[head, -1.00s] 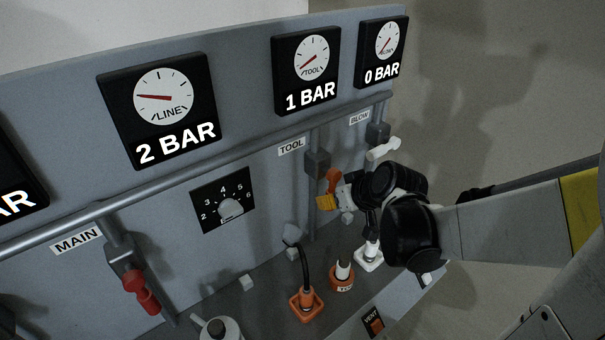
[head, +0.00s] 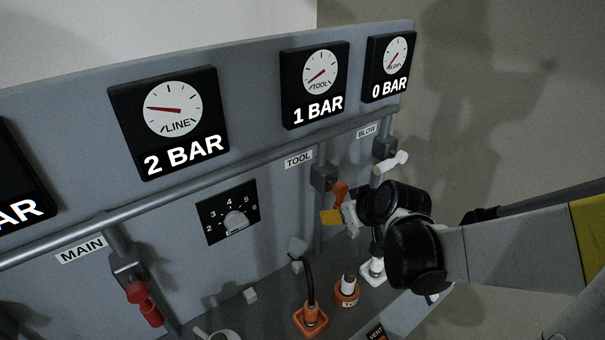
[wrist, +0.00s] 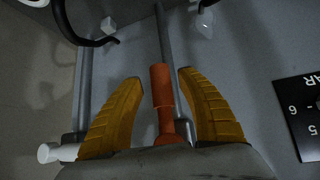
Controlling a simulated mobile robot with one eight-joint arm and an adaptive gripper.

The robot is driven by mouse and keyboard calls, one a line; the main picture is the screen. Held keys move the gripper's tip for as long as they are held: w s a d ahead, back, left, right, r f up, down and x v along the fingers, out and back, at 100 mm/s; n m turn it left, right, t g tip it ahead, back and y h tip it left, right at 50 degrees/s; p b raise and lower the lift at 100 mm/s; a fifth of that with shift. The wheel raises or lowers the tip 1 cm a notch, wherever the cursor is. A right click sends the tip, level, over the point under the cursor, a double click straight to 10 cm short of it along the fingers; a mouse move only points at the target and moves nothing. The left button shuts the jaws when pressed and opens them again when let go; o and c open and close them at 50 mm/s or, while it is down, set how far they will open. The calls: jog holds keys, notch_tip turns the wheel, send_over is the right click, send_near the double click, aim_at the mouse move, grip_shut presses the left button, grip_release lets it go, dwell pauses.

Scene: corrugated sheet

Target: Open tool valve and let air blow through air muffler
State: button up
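The TOOL valve has an orange handle (head: 340,191) on the pipe below the TOOL label. In the wrist view the orange handle (wrist: 162,90) stands between the two yellow fingers of my gripper (wrist: 158,80), with a gap on each side. My gripper (head: 331,215) is open at the handle in the head view; my wrist hides part of it. The TOOL gauge (head: 320,68) shows 1 BAR. An orange-based fitting with a white top (head: 347,288) stands on the bench below; I cannot tell whether it is the air muffler.
The red MAIN handle (head: 145,303) is at the lower left. A black hose (head: 310,280) rises from an orange base. A white-based fitting (head: 373,272) stands under my wrist. A pressure dial (head: 236,220) is on the panel.

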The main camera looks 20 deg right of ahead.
jog(key=a+v, duration=0.1)
jog(key=v, duration=1.1)
jog(key=shift+d, duration=0.45)
jog(key=s+a+f+m+g+h+b, duration=0.1)
jog(key=s+a+f+g+b, duration=0.1)
jog(key=s+a+f+b, duration=0.2)
jog(key=s+a+f, duration=0.2)
jog(key=a, duration=0.2)
jog(key=shift+a, duration=0.25)
